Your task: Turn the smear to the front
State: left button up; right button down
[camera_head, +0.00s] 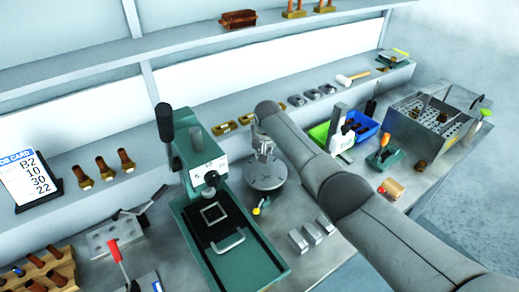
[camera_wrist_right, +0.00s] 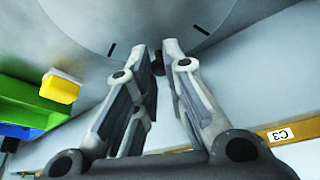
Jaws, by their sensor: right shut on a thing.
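A round grey disc (camera_head: 266,178) lies flat on the bench to the right of the green press. In the right wrist view the disc (camera_wrist_right: 130,18) fills the top, with short dark marks near its edge. I cannot make out a smear on it. My right gripper (camera_head: 264,152) is at the far side of the disc. In the wrist view its fingertips (camera_wrist_right: 172,52) are close together on a small dark knob (camera_wrist_right: 157,64) at the disc's edge, partly hidden by the fingers. My left gripper is not in view.
The green press (camera_head: 222,215) with its black lever stands close left of the disc. A blue bin (camera_head: 360,128) and a green bin (camera_head: 320,134) are to the right. Metal blocks (camera_head: 312,236) lie in front. My right arm spans the bench's right half.

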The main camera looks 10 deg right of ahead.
aim_at(265, 169)
jog(key=d+m+h, duration=0.1)
jog(key=m, duration=0.1)
jog(key=shift+d+r+m, duration=0.15)
jog(key=shift+m, duration=0.25)
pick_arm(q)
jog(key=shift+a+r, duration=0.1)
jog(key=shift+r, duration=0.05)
pick_arm(e)
jog(key=shift+d+m, duration=0.25)
jog(key=shift+m, duration=0.25)
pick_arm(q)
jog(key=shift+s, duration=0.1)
pick_arm(e)
jog(key=shift+d, duration=0.1)
jog(key=c, duration=1.6)
grip_release()
jog(key=shift+o, duration=0.8)
jog(key=shift+w, duration=0.1)
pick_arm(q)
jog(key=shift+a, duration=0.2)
pick_arm(e)
jog(key=shift+s+r, duration=0.3)
jog(key=shift+r, duration=0.2)
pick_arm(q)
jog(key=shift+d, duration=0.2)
pick_arm(e)
jog(key=v, duration=1)
jog(key=shift+a+r, duration=0.3)
